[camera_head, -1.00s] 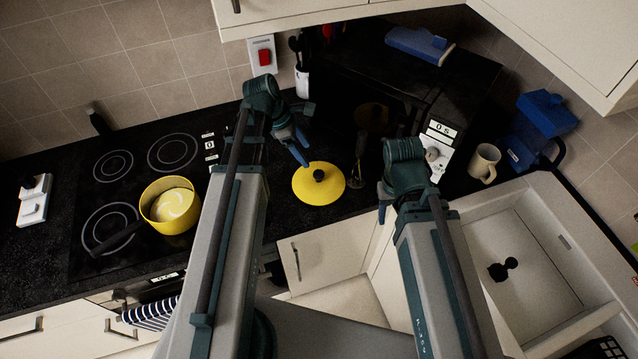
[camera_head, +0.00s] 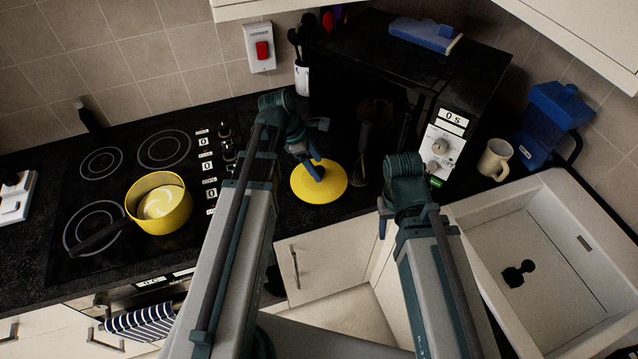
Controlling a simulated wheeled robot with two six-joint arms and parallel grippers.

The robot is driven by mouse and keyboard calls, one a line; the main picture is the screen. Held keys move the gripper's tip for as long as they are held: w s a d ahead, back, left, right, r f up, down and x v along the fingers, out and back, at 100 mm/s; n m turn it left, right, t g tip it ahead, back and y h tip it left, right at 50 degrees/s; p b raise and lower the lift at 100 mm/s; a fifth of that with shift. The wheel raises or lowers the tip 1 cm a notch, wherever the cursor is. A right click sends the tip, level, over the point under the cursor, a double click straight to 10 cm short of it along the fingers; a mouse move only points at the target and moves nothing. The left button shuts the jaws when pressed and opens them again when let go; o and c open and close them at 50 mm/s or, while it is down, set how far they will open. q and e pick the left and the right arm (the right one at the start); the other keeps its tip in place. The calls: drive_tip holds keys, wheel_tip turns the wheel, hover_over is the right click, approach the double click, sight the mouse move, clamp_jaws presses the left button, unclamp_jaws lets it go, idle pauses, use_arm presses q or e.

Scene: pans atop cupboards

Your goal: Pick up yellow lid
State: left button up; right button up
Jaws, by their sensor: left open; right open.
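The yellow lid (camera_head: 334,189) lies flat on the black worktop, in front of the black microwave. Its dark knob is hidden behind my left gripper. My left gripper (camera_head: 317,176) is open, with its blue fingers over the middle of the lid. I cannot tell whether the fingers touch the knob or are around it. My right gripper (camera_head: 382,222) is open and empty, to the right of the lid near the worktop's front edge; it is partly hidden by its own arm.
A yellow pan (camera_head: 172,212) stands on the hob at the left. The microwave (camera_head: 455,75) is behind the lid. A beige mug (camera_head: 495,158) and a blue jug-like item (camera_head: 545,125) stand at the right. The white sink (camera_head: 545,290) is at the front right.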

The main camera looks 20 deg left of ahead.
use_arm(q)
drive_tip(key=b+x, duration=0.1)
drive_tip(key=x, duration=0.2)
drive_tip(key=shift+b, duration=0.4)
use_arm(e)
wheel_tip(320, 180, down, 3)
drive_tip(key=shift+r, duration=0.2)
use_arm(q)
drive_tip(key=shift+r, duration=0.1)
clamp_jaws()
